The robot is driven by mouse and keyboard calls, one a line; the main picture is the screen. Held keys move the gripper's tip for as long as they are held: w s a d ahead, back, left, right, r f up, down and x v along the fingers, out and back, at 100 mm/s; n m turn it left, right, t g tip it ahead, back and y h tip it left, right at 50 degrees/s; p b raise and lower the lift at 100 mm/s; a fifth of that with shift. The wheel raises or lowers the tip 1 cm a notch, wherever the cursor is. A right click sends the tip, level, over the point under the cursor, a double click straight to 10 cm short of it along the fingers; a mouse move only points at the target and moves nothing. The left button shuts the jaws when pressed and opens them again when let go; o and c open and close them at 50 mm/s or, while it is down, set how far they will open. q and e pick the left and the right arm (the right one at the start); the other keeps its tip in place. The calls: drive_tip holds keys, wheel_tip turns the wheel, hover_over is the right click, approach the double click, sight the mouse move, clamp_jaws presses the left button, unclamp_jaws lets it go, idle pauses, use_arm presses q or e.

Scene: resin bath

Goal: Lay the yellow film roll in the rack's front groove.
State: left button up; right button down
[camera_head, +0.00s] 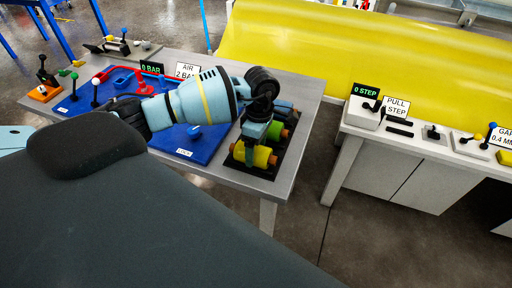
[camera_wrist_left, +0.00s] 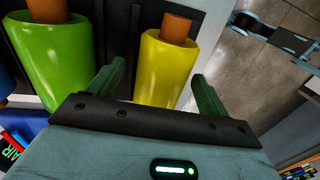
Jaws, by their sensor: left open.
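The yellow film roll (camera_head: 252,156) has an orange core and lies at the near end of the black rack (camera_head: 268,170), where the front groove is. In the left wrist view the yellow roll (camera_wrist_left: 165,72) is between the two green fingers of my left gripper (camera_wrist_left: 158,88). The fingers are open, one on each side of it, with gaps showing. In the head view my left gripper (camera_head: 256,138) is just above the roll and hides part of it. The groove under the roll is hidden. My right gripper is not recognisable in either view.
A green roll (camera_head: 275,132) lies beside the yellow one, further back on the rack. A blue tray (camera_head: 205,145) is left of the rack. The grey table edge (camera_head: 290,180) is close on the right. A white bench (camera_head: 420,155) stands across a gap.

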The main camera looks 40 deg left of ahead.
use_arm(q)
wheel_tip(320, 180, up, 12)
drive_tip(key=w, duration=0.2)
drive_tip(key=shift+a+r+b, duration=0.15)
drive_tip(key=shift+a+b, duration=0.05)
drive_tip(key=shift+b, duration=0.1)
